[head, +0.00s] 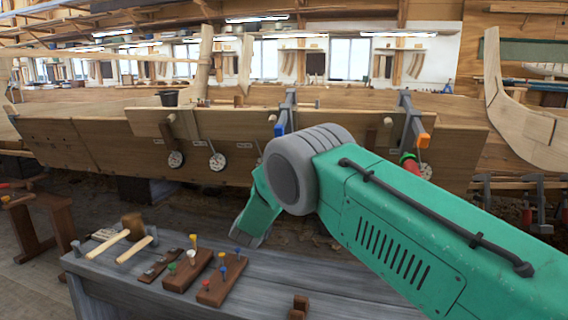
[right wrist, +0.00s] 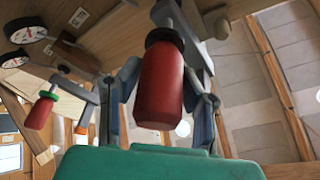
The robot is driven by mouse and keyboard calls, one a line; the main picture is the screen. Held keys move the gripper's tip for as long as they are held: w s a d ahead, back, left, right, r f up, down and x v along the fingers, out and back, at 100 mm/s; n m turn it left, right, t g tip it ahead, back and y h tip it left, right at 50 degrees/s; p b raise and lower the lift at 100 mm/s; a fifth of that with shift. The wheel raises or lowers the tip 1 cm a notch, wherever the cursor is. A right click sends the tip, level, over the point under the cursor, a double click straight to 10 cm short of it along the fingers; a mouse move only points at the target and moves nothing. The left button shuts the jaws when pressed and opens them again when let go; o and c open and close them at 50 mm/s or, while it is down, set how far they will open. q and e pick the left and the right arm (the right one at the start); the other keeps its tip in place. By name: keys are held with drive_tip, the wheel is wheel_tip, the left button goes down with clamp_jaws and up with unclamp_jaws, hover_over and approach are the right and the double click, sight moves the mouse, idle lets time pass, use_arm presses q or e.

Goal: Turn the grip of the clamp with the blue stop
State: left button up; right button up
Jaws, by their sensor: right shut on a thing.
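The clamp with the blue stop (head: 280,129) hangs on the hull plank's upper edge in the head view; my right arm hides its lower part. In the right wrist view a red grip (right wrist: 160,88) with a dark collar stands between the fingers of my right gripper (right wrist: 165,110), which is shut on it. Another clamp with an orange stop (head: 424,141) sits further right, its red grip (head: 412,164) under a green collar. That clamp also shows at the left of the right wrist view (right wrist: 40,110). My right gripper is hidden in the head view. My left gripper is in neither view.
Round dials (head: 217,162) hang along the plank (head: 90,140). A grey bench (head: 330,268) below holds a mallet (head: 130,228) and wooden blocks with coloured pegs (head: 220,280). More clamps (head: 533,200) hang at the far right.

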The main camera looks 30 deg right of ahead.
drive_tip(key=n+t, duration=0.1)
drive_tip(key=n, duration=0.1)
drive_tip(key=n+t, duration=0.1)
drive_tip(key=n, duration=0.1)
drive_tip(key=n+t+p, duration=0.1)
drive_tip(key=n+t, duration=0.1)
drive_tip(key=n, duration=0.1)
drive_tip(key=shift+r+y, duration=0.3)
drive_tip(key=shift+y, duration=0.1)
drive_tip(key=n+t+y, duration=0.1)
drive_tip(key=n+t, duration=0.1)
drive_tip(key=n, duration=0.1)
drive_tip(key=n+t+y+p, duration=0.1)
drive_tip(key=n+y, duration=0.1)
drive_tip(key=n, duration=0.1)
drive_tip(key=n+t+y, duration=0.1)
drive_tip(key=n+t, duration=0.1)
drive_tip(key=n, duration=0.2)
drive_tip(key=shift+w+a+r+t+p, duration=0.1)
drive_tip(key=shift+w+r+t+p, duration=0.05)
drive_tip(key=shift+w+t+p, duration=0.15)
drive_tip(key=shift+n, duration=0.3)
drive_tip(key=o, duration=1.1)
drive_tip(key=shift+a, duration=0.1)
drive_tip(key=shift+f, duration=0.2)
